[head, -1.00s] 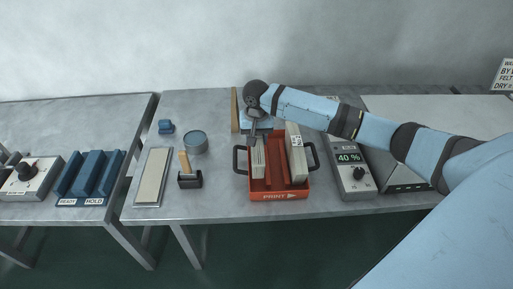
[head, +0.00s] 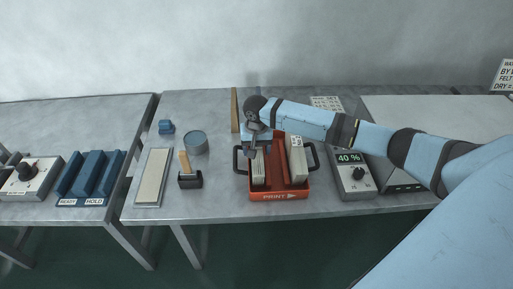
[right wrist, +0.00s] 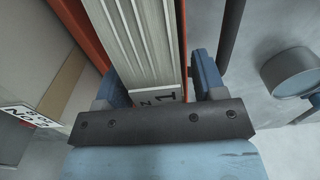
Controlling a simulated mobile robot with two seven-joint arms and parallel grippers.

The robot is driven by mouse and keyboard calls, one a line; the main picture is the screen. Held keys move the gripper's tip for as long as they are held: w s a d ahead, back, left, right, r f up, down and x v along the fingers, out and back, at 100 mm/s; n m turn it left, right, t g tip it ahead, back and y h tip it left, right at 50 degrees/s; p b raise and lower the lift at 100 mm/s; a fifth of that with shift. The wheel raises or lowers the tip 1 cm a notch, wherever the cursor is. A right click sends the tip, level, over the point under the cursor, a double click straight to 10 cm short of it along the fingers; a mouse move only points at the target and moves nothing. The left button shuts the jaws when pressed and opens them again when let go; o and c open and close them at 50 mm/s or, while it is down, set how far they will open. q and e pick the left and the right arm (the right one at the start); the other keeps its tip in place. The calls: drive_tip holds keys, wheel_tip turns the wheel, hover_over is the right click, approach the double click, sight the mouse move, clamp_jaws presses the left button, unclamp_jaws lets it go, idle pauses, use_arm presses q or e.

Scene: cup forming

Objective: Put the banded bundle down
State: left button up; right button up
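The pale banded bundle (head: 258,171) stands in the left compartment of the red PRINT tray (head: 279,196). In the right wrist view the bundle (right wrist: 147,40) shows its ridged edges, with a printed label close to the palm. My right gripper (head: 252,147) is over the rear part of the bundle. The bundle's underside is hidden. My left gripper is not in view.
A second pale bundle (head: 297,160) stands in the tray's right compartment. The tray has dark side handles. A grey meter reading 40 % (head: 352,178) stands to the right. A round tin (head: 195,142), a roller (head: 190,180) and a flat pad (head: 153,177) lie left.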

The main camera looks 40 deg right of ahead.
wheel_tip(320, 180, up, 12)
drive_tip(key=shift+r, duration=0.15)
idle(0.5)
idle(0.9)
